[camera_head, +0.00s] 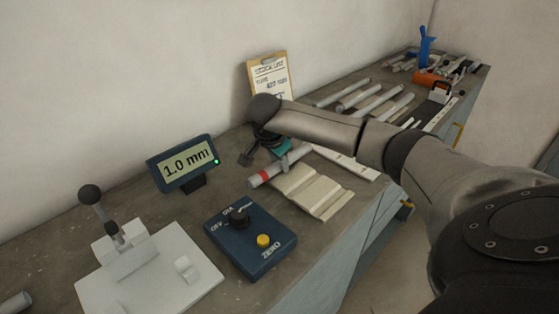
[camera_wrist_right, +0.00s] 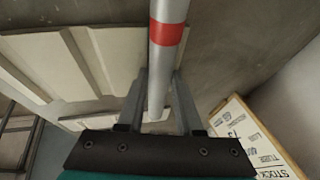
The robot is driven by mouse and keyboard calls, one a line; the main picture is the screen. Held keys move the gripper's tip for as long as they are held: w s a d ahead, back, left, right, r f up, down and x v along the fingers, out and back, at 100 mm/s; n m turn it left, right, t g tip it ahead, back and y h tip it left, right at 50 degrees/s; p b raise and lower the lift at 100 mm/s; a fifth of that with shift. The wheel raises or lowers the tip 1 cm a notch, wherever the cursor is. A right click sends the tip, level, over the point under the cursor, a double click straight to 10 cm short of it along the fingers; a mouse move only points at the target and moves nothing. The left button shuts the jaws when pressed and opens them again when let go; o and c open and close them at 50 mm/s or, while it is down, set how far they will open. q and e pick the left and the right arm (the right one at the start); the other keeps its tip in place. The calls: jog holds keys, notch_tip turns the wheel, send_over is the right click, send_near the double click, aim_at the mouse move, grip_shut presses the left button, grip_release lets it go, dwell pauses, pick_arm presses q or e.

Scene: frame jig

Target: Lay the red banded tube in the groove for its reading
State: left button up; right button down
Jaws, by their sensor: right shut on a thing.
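The red banded tube (camera_head: 279,170) is a grey tube with a red band near its lower left end. My right gripper (camera_head: 285,162) is shut on it. In the right wrist view the tube (camera_wrist_right: 168,60) runs between the two fingers of my right gripper (camera_wrist_right: 160,85), with the red band beyond the fingertips. A cream block with grooves (camera_head: 317,194) lies on the bench just to the right of the tube; it also shows in the right wrist view (camera_wrist_right: 75,62), left of the tube. I cannot tell whether the tube touches the block. My left gripper is not in view.
A blue control box (camera_head: 250,240) with a knob and yellow button stands in front of the tube. A display (camera_head: 185,165) reads 1.0 mm. A white base with a lever (camera_head: 150,275) is at front left. A clipboard (camera_head: 268,75) leans on the wall. Several grey tubes (camera_head: 355,95) lie behind my arm.

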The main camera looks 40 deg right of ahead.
jog(key=shift+f, duration=0.2)
jog(key=c, duration=0.6)
grip_release()
jog(key=shift+f, duration=0.1)
jog(key=shift+c, duration=0.2)
jog(key=shift+o, duration=0.7)
jog(key=shift+s+f, duration=0.1)
jog(key=shift+s, duration=0.05)
jog(key=p+v, duration=0.1)
jog(key=v, duration=1.5)
jog(key=shift+w+p, duration=0.3)
jog(key=shift+p, duration=0.1)
